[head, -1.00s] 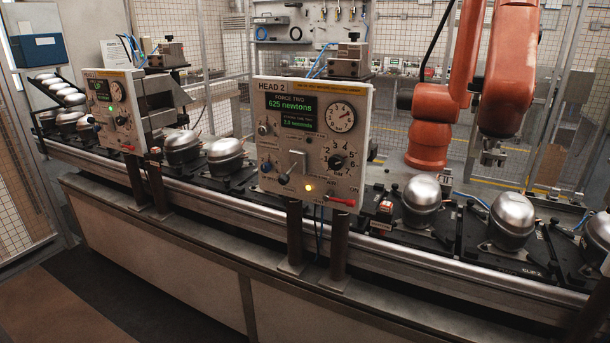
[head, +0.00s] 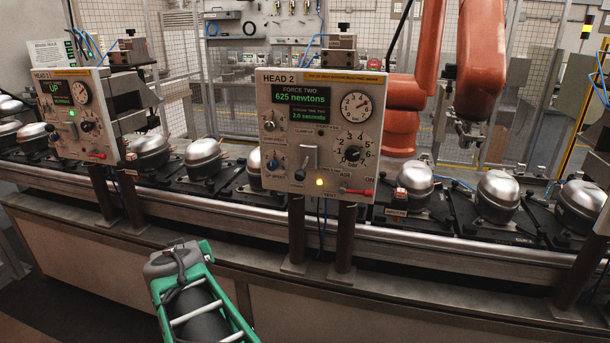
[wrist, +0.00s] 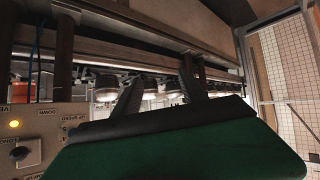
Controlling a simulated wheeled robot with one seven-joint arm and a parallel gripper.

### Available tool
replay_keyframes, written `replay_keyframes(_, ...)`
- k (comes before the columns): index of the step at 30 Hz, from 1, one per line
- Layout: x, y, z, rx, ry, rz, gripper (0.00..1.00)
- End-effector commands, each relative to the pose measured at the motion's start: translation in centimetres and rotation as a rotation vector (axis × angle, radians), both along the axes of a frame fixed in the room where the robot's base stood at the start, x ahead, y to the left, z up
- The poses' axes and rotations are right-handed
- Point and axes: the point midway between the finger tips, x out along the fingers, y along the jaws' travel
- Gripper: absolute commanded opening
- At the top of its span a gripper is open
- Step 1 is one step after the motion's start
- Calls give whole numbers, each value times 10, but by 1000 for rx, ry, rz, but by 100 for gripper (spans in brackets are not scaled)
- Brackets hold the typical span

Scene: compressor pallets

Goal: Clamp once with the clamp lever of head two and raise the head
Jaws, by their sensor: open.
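The head two panel (head: 285,125) stands upright in the middle of the head view. Its display (head: 299,98) reads 625 newtons. Its clamp lever (head: 301,172) has a dark knob low on the panel's front, left of a lit amber lamp (head: 319,182). In the wrist view part of the panel (wrist: 45,118) shows upside down at lower left, with the amber lamp (wrist: 14,124) and a lever mount (wrist: 20,153). My gripper (wrist: 160,90) is open, its two dark fingers apart with nothing seen between them. It is off the lever; its fingertips are not clear in the head view.
A red-handled air valve (head: 358,191) sits at the panel's lower right. The head one panel (head: 75,115) stands left, showing UP and a green lamp. Silver compressors (head: 417,180) sit on black pallets along the conveyor rail (head: 210,219). An orange robot arm (head: 402,120) stands behind the line.

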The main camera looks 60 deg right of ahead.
Motion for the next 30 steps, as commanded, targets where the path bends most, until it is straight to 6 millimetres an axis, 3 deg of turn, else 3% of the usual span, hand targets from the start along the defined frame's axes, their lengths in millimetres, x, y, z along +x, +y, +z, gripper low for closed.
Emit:
replay_keyframes(1,-23,-67,14,-98,-74,-134,50)
replay_keyframes(3,-63,-142,45,-254,-163,-286,50)
replay_keyframes(6,-121,-205,82,-440,-227,-432,50)
replay_keyframes(7,-134,-215,89,-478,-237,-460,50)
replay_keyframes(9,-155,-230,102,-543,-251,-502,50)
replay_keyframes(12,-166,-241,111,-580,-257,-524,50)
replay_keyframes(24,-145,-302,112,-579,-258,-521,50)
replay_keyframes(30,-142,-312,111,-580,-259,-520,50)
